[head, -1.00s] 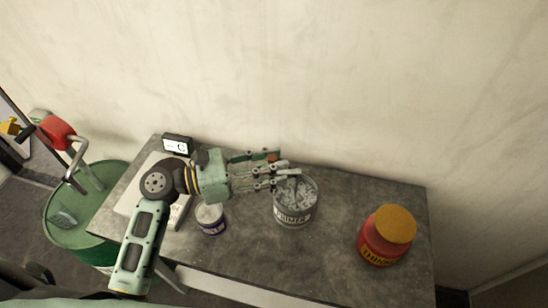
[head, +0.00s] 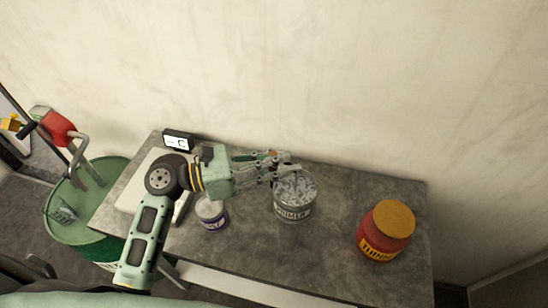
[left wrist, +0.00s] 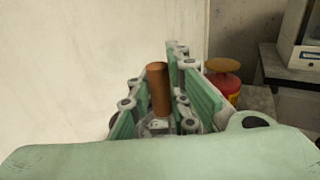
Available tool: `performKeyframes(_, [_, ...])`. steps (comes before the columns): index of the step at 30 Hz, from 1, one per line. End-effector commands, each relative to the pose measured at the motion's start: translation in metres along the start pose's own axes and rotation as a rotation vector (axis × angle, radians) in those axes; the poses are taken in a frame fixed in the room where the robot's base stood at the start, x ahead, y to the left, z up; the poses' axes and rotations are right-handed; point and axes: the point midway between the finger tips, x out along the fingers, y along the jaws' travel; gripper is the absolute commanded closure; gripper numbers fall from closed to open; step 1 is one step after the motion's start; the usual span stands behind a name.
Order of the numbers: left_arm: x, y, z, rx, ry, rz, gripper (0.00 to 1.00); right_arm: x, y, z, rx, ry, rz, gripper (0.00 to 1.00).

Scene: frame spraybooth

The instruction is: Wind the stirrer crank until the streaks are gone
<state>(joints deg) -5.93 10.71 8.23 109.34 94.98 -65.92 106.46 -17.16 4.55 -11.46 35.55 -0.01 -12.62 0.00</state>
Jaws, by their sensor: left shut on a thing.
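The primer tin (head: 294,211) stands open on the grey bench, and its grey paint (head: 297,186) shows pale streaks. My left gripper (head: 284,163) reaches in from the left over the tin's back left rim. It is shut on the crank handle, a brown upright grip (left wrist: 158,90) that stands between the fingers in the left wrist view. The fingers hide most of the crank and the stirrer. My right gripper is not in view.
A red jar with an orange lid (head: 387,231) stands at the right of the bench (head: 325,245). A small purple-labelled tin (head: 211,214) is left of the primer. A small display (head: 178,141) stands at the back left. A green drum (head: 85,225) is beside the bench.

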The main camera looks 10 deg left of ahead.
Motion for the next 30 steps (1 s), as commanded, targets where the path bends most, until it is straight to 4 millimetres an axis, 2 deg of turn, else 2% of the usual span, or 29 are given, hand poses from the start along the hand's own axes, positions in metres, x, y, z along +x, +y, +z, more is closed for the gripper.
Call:
performKeyframes(1, [-0.002, 0.006, 0.003, 0.011, -0.002, 0.017, 1.0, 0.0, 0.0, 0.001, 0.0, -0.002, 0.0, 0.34])
performKeyframes(14, [-0.002, 0.008, 0.004, 0.017, -0.003, 0.019, 1.0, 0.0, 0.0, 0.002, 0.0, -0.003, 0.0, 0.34])
performKeyframes(30, [0.003, 0.019, 0.004, 0.019, -0.004, -0.163, 1.0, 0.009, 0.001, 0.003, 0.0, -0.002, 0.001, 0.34])
